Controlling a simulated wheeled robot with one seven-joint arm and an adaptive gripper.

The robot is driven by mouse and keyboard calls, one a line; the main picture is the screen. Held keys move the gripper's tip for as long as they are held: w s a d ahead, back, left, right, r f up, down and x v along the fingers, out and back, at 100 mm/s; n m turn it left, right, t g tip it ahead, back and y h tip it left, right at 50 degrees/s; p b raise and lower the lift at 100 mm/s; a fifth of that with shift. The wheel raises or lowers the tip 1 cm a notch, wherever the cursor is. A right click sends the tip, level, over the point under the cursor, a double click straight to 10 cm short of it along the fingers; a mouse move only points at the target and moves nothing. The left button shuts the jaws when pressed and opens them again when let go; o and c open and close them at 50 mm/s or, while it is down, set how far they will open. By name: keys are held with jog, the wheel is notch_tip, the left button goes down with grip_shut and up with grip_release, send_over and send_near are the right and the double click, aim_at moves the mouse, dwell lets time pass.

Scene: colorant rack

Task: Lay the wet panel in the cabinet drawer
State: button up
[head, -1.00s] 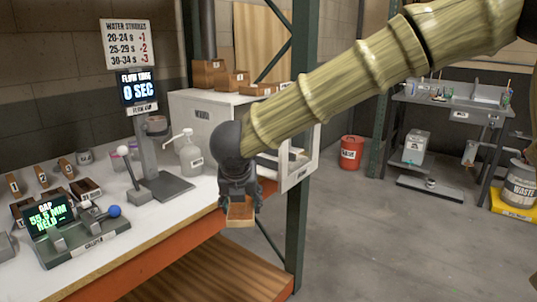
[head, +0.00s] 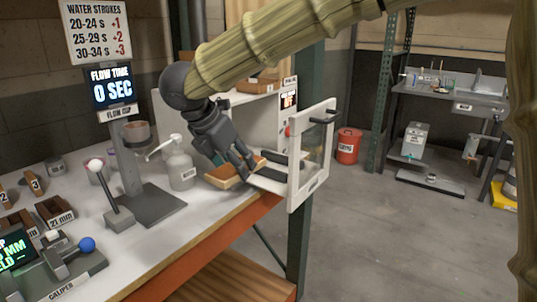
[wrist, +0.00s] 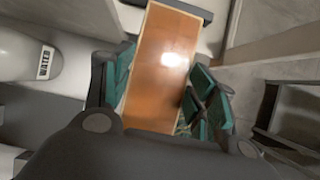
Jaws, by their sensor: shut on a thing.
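The wet panel (wrist: 160,65) is a glossy orange-brown board with pale edges; it also shows in the head view (head: 232,174). My gripper (head: 247,168) is shut on it, with the green-padded fingers on its two long sides in the wrist view (wrist: 157,92). The panel is at the bench's front edge, beside the cabinet (head: 262,118). The drawer's inside is partly hidden.
A white pump bottle (head: 181,168) stands left of my gripper, and also in the wrist view (wrist: 25,55). The flow-time stand (head: 130,165) and caliper (head: 65,268) are further left. A green post (head: 299,240) stands by the drawer. The floor at right is mostly clear.

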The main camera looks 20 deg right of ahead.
jog(key=w+d, duration=0.6)
jog(key=d, duration=0.1)
jog(key=w+d, duration=0.3)
jog(key=d, duration=0.1)
jog(key=shift+w+d, duration=0.25)
jog(key=shift+s+a+x, duration=0.1)
jog(key=shift+x, duration=0.75)
jog(key=shift+s+a+x, duration=0.1)
jog(key=shift+a+x, duration=0.05)
jog(key=shift+x, duration=0.75)
jog(key=shift+f, duration=0.25)
jog(key=shift+f, duration=0.1)
jog(key=o, duration=1)
jog(key=shift+o, duration=0.2)
jog(key=shift+v, duration=3.9)
